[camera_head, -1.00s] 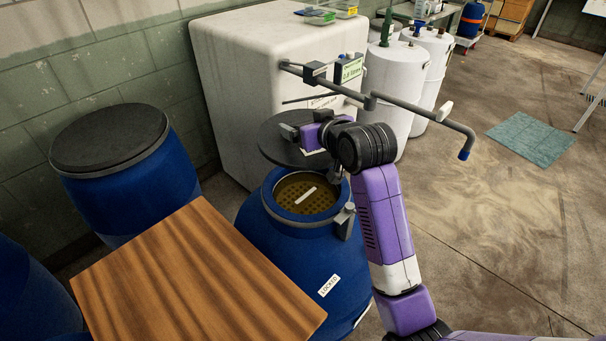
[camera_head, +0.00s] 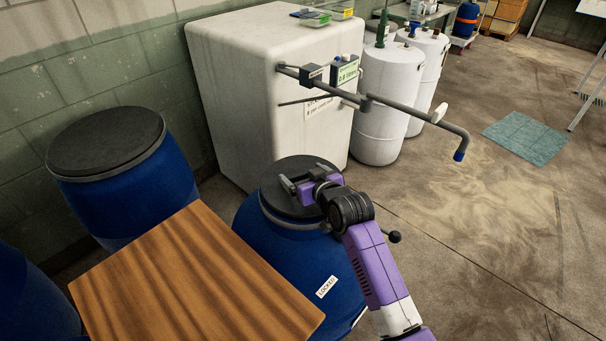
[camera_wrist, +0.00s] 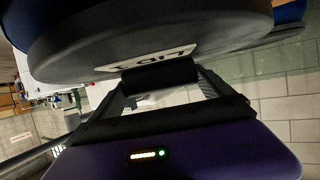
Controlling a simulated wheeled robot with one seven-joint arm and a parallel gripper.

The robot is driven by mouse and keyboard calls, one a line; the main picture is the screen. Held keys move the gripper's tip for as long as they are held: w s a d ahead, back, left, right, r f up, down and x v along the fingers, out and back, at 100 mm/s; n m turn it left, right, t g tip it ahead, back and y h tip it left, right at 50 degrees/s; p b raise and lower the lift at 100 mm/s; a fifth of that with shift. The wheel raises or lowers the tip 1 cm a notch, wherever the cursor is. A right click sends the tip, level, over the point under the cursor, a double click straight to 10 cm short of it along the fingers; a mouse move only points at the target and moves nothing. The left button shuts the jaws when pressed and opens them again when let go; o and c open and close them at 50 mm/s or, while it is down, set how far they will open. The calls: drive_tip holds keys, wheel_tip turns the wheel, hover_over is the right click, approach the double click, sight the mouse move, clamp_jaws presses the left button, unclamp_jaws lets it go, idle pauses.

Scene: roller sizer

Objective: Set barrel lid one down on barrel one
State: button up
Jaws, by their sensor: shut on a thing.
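Barrel lid one (camera_head: 284,173) is a dark grey disc over the mouth of barrel one (camera_head: 268,243), the blue barrel with a "LOCKED" label. It covers the opening, with the grey rim showing around its near edge. I cannot tell whether it rests fully on the rim. My gripper (camera_head: 298,189) is over the lid and shut on it. In the wrist view, the lid (camera_wrist: 230,22) fills the top with its white label (camera_wrist: 150,58), and my gripper (camera_wrist: 162,80) is close against it. The grip point itself is partly hidden.
A wooden board (camera_head: 195,280) lies close at barrel one's left. Another lidded blue barrel (camera_head: 135,200) stands behind it. A large white tank (camera_head: 255,90) stands behind barrel one, with a grey pipe (camera_head: 410,112) reaching out to the right.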

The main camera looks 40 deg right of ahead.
drive_tip(key=shift+f+b, duration=0.4)
drive_tip(key=shift+f, duration=0.15)
drive_tip(key=o, duration=1.7)
